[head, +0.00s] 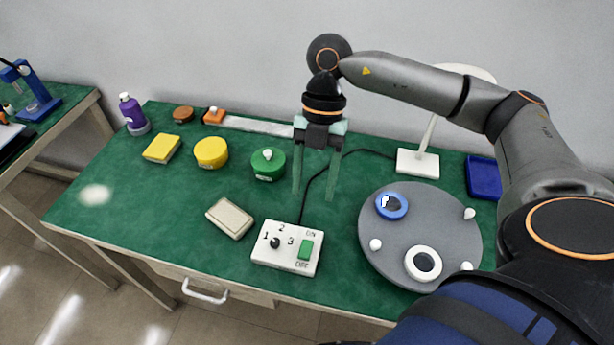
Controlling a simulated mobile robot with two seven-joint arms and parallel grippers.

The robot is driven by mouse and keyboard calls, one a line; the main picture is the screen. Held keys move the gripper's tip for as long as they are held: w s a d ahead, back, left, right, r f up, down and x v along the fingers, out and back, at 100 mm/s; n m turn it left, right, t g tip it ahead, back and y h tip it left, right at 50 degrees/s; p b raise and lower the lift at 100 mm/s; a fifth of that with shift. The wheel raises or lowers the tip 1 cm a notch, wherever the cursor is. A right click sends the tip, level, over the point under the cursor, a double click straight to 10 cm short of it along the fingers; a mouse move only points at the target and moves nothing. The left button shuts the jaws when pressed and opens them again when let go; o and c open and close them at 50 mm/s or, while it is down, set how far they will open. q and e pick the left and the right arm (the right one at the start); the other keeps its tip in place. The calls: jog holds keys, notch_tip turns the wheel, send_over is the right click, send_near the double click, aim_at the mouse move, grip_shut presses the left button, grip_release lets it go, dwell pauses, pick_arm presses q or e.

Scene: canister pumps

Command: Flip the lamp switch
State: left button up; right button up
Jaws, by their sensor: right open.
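The white switch box (287,254) lies near the front edge of the green table. It carries a green rocker switch (306,250) between the marks ON and OFF, and a black knob with the numbers 1, 2 and 3. A black cable runs from the box back to the white lamp (418,162), whose head is partly hidden behind my right arm. My right gripper (313,197) is open and empty, pointing down, with its fingers above the table behind the switch box. My left gripper is not in view.
A grey turntable (400,240) with a blue ring and a white ring sits right of the box. A beige block (230,218) lies to its left. Yellow (211,152) and green (268,164) round containers stand farther back. A blue tray (484,178) lies at the right.

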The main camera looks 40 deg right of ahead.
aim_at(306, 247)
jog(key=x, duration=1.2)
jog(key=shift+f, duration=0.2)
jog(key=shift+c, duration=0.3)
grip_shut()
